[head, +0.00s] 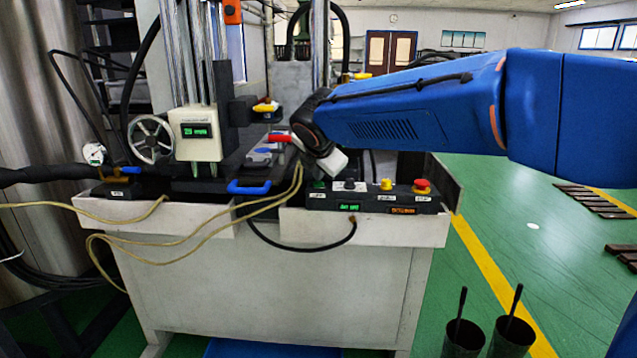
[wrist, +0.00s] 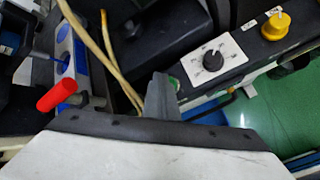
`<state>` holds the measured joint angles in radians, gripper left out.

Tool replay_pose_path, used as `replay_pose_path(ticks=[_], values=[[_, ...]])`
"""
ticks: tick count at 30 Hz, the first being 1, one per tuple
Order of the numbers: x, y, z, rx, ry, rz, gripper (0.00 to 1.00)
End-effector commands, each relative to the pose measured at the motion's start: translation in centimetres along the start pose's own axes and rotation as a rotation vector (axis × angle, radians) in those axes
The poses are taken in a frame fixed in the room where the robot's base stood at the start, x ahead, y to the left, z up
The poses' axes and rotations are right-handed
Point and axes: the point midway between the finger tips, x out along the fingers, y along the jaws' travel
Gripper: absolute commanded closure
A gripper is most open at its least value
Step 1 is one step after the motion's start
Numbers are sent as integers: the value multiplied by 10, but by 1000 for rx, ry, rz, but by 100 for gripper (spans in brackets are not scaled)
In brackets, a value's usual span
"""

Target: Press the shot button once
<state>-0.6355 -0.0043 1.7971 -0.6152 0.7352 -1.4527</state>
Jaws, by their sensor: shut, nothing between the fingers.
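A black control panel (head: 372,203) runs along the machine's front right. A green button (head: 319,184) sits at its left end, just below my gripper in the head view. In the wrist view, only a sliver of the green button (wrist: 174,84) shows behind my gripper's fingers (wrist: 162,97). The fingers are shut, empty and close to the button; I cannot tell whether they touch it.
A red-tipped lever (wrist: 56,94) stands left of my fingers in the wrist view. Yellowish cables (wrist: 116,68) run between it and the fingers. A blue handle (head: 249,187) and a grey handwheel (head: 151,139) are further left. Two dark cups (head: 463,339) stand at lower right.

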Motion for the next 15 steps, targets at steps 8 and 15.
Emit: replay_pose_path(ticks=[8,15], values=[[-3,2,2,1,-1,1,100],[-16,12,12,1,-2,2,100]])
